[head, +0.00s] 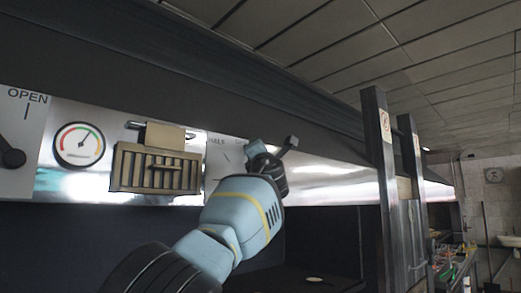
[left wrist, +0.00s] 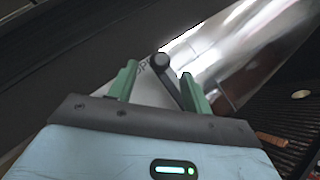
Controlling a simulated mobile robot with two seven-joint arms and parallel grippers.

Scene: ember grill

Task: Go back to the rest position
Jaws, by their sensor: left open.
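My left arm reaches up to the grill's metal front panel in the head view, with its left gripper (head: 266,160) by a marked plate. In the left wrist view, the left gripper (left wrist: 158,82) is open, its two green fingers apart. A dark lever with a round knob (left wrist: 161,61) shows between the fingers, closer to the right one; I cannot tell if it touches. A grey lever end (head: 291,142) sticks out beside the gripper in the head view. The fingers are mostly hidden there. My right gripper is not in view.
The panel also carries a dial gauge (head: 79,144), a slatted vent (head: 157,168) and another dark lever (head: 12,156) under an OPEN label. A dark hood slopes above. Dark posts (head: 378,150) stand to the right. A grill grate (left wrist: 285,125) shows at the wrist view's right.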

